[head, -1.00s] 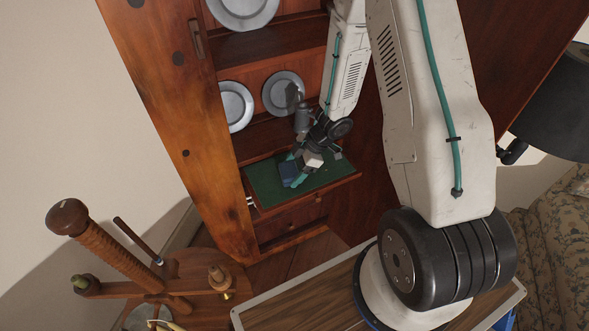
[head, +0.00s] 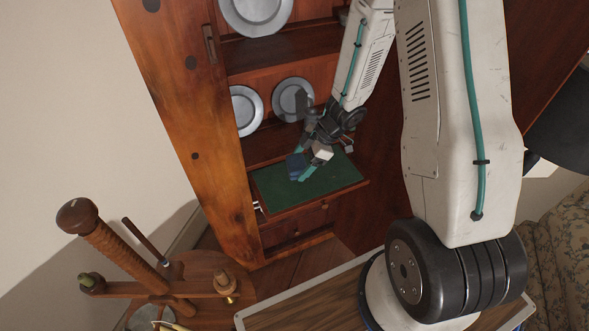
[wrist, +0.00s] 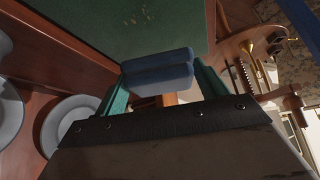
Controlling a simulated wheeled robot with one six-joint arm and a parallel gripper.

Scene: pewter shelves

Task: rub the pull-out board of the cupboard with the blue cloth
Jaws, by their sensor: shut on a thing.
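The pull-out board (head: 335,182) has a green top in a wooden frame and stands out from the cupboard (head: 190,120). Its green surface also fills the upper middle of the wrist view (wrist: 70,30), with a few pale marks on it. My gripper (head: 300,169) is over the board's left and back part. Its teal fingers are shut on the folded blue cloth (head: 295,165), which shows between them in the wrist view (wrist: 158,72). I cannot tell whether the cloth touches the board. The arm and fingers hide part of the cloth.
Pewter plates (head: 245,108) stand on the shelves just behind and above the board. A wooden spinning-wheel-like piece (head: 160,275) stands at lower left. A wood-topped table (head: 305,303) is at the bottom, and a patterned sofa (head: 560,235) at right.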

